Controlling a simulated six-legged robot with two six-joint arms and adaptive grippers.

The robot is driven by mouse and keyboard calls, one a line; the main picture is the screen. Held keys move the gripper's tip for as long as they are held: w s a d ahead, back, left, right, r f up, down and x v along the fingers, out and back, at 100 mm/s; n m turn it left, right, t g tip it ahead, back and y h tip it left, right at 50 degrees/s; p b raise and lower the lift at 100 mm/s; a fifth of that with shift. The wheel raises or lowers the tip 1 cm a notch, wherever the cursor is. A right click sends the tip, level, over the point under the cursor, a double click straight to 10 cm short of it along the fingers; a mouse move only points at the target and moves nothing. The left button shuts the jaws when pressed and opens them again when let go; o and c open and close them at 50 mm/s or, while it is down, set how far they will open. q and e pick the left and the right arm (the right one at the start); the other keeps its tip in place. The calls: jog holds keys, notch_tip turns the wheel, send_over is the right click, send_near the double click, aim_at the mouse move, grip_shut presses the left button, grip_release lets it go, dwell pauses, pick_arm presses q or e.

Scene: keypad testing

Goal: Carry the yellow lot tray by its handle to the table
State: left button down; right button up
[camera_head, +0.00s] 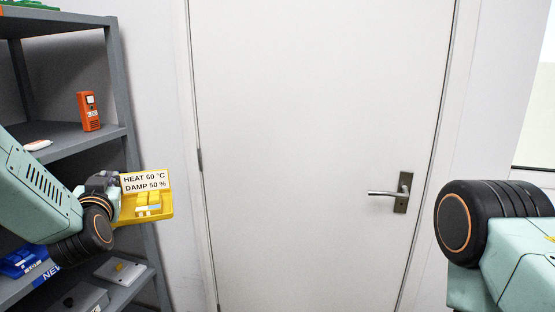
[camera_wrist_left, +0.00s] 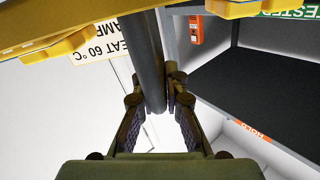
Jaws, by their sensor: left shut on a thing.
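The yellow lot tray (camera_head: 166,209) is at the left of the head view, in front of the shelf rack's right side. It carries a white sign reading "HEAT 60 °C DAMP 50 %" (camera_head: 146,181) and small white-and-yellow pieces (camera_head: 148,203). My left gripper (camera_head: 110,184) is at its left side. In the left wrist view the gripper's fingers (camera_wrist_left: 160,100) are shut on the dark grey bar handle (camera_wrist_left: 148,55), with the yellow tray (camera_wrist_left: 60,18) at the top. My right gripper is out of view; only part of the right arm shows. No table is visible.
A grey shelf rack (camera_head: 120,90) stands at the left. It holds an orange handheld device (camera_head: 89,111), a blue item (camera_head: 22,262) and grey boxes (camera_head: 120,270). A closed white door (camera_head: 310,120) with a lever handle (camera_head: 390,193) fills the middle.

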pick_arm(q)
jog(key=s+d+f+m+t+h+b, duration=0.1)
jog(key=s+d+f+m+h+b, duration=0.25)
jog(key=f, duration=0.65)
jog(key=s+d+f+m+g+h+b, duration=0.2)
jog(key=s+d+f+m+h, duration=0.4)
jog(key=s+d+f+h, duration=0.5)
jog(key=s+d+f+b, duration=0.1)
jog(key=s+d+f, duration=0.2)
jog(key=s, duration=0.4)
jog(key=shift+d+f+h+b, duration=0.3)
jog(key=shift+d+f+h, duration=0.1)
jog(key=shift+d, duration=0.2)
jog(key=shift+s+r+m, duration=0.1)
jog(key=shift+s+m, duration=0.05)
jog(key=shift+m, duration=0.1)
jog(key=shift+a+y, duration=0.1)
jog(key=shift+y, duration=0.15)
